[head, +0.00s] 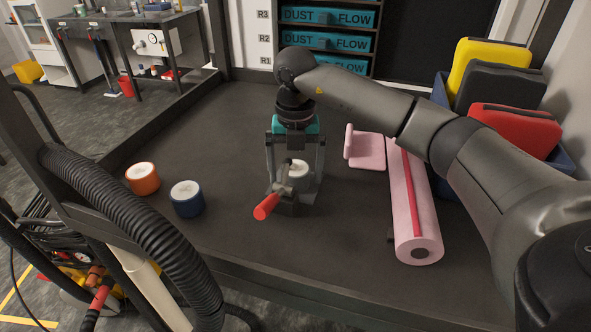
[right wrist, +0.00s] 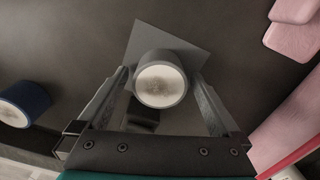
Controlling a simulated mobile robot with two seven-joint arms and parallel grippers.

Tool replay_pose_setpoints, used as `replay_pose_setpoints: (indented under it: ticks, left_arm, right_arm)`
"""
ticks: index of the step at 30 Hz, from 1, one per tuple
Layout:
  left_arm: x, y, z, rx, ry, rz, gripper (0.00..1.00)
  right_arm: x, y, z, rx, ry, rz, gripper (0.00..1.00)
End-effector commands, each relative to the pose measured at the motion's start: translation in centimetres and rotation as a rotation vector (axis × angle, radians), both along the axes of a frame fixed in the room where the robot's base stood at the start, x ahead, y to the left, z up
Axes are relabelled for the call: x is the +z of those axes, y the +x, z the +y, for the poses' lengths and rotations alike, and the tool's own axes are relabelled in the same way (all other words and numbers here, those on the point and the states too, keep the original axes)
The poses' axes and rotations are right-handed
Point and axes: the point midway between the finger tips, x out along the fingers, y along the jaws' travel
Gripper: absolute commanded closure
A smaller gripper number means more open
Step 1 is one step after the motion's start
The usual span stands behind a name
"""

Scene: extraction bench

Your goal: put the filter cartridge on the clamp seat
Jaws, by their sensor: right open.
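A grey filter cartridge (head: 299,169) with a white top stands upright on the grey square plate of the clamp seat (right wrist: 150,37). The right wrist view shows the same cartridge (right wrist: 162,86) from above, turned at an angle to none of its sides since it is round. My right gripper (head: 296,181) points down over it. Its fingers are open, one on each side of the cartridge, with a narrow gap visible. The clamp's red handle (head: 266,207) sticks out toward the front; part of the clamp is hidden by my gripper. My left gripper is not in view.
An orange cartridge (head: 142,178) and a blue cartridge (head: 187,198) stand left of the clamp. A pink roll (head: 412,205) with a red stripe and a pink block (head: 366,150) lie to the right. A black hose (head: 130,230) crosses the left foreground. The bench's back left is clear.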

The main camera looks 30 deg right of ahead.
Motion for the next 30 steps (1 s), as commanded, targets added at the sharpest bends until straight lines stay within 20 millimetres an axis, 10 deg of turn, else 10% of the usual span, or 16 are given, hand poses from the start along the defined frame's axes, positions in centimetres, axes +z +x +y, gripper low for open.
replay_pose_setpoints:
  ticks: [8, 21, 30]
  left_arm:
    - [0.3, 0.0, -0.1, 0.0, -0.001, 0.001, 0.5]
    - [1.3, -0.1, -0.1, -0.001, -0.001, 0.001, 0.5]
    - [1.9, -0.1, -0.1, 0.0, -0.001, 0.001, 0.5]
  right_arm:
    - [1.1, 0.1, 0.0, 0.0, 0.001, -0.004, 0.0]
    - [10.2, 0.1, 0.0, 0.0, 0.0, -0.005, 0.0]
    - [12.4, 0.0, 0.0, 0.0, 0.001, -0.001, 0.0]
